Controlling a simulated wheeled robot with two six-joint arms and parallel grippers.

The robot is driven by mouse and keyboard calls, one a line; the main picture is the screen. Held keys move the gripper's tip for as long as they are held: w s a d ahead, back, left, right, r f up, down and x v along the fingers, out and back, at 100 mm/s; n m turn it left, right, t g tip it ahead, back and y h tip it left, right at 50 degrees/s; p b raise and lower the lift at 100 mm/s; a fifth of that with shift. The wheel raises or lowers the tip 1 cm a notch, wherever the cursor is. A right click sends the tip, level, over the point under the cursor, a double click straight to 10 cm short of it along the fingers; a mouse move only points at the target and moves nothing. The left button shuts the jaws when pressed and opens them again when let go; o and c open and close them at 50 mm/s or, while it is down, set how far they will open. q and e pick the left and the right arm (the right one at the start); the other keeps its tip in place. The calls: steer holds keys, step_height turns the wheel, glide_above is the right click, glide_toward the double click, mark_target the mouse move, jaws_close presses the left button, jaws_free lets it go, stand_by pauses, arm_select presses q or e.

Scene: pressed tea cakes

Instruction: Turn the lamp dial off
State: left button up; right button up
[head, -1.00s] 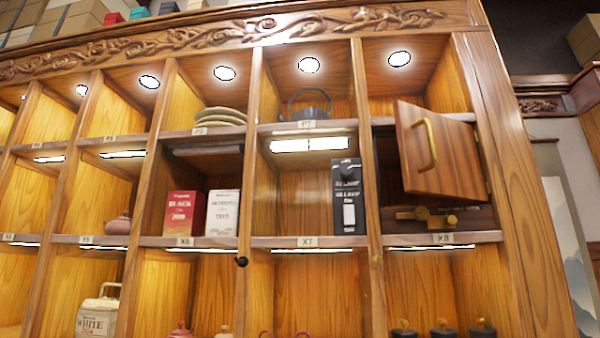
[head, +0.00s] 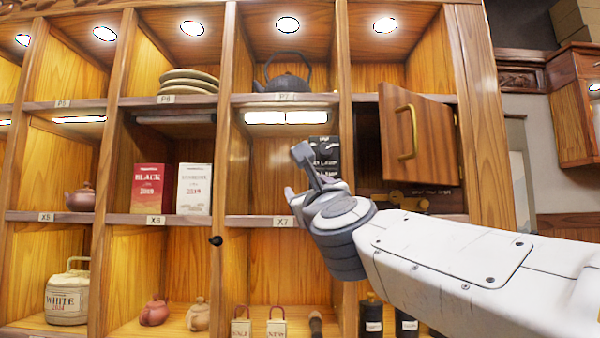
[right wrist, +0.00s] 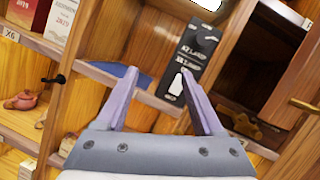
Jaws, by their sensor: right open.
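A black lamp control box (head: 325,145) with white lettering reading LAMP stands at the right side of compartment X7. My right gripper covers its lower part in the head view. In the right wrist view the box (right wrist: 197,45) shows A and B lamp lettering and a white switch plate (right wrist: 178,84); I cannot make out the dial clearly. My right gripper (head: 297,174) is open and empty in front of X7. In the wrist view its fingertips (right wrist: 159,75) are spread, with the box beyond the right finger. My left gripper is not in view.
The X7 light strip (head: 292,117) is lit; the X6 strip (head: 175,119) is dark. An open cabinet door (head: 418,135) with a brass handle stands right of the box. A red tea box (head: 148,188) and a white one (head: 194,188) stand in X6. A kettle (head: 284,82) sits above X7.

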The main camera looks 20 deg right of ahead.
mark_target(326, 151)
steer(key=s+d+r+m+h, duration=0.1)
steer(key=d+r+m+h, duration=0.3)
steer(key=r+m, duration=0.1)
steer(key=p+x, duration=0.4)
steer(key=x, duration=0.4)
steer(key=shift+r, duration=0.2)
steer(key=shift+w+d+r+p, duration=0.1)
steer(key=shift+w+p, duration=0.1)
steer(key=shift+w, duration=0.15)
steer(key=shift+w+d+p, duration=0.1)
steer(key=shift+w+p, duration=0.05)
steer(key=shift+w, duration=0.15)
jaws_close()
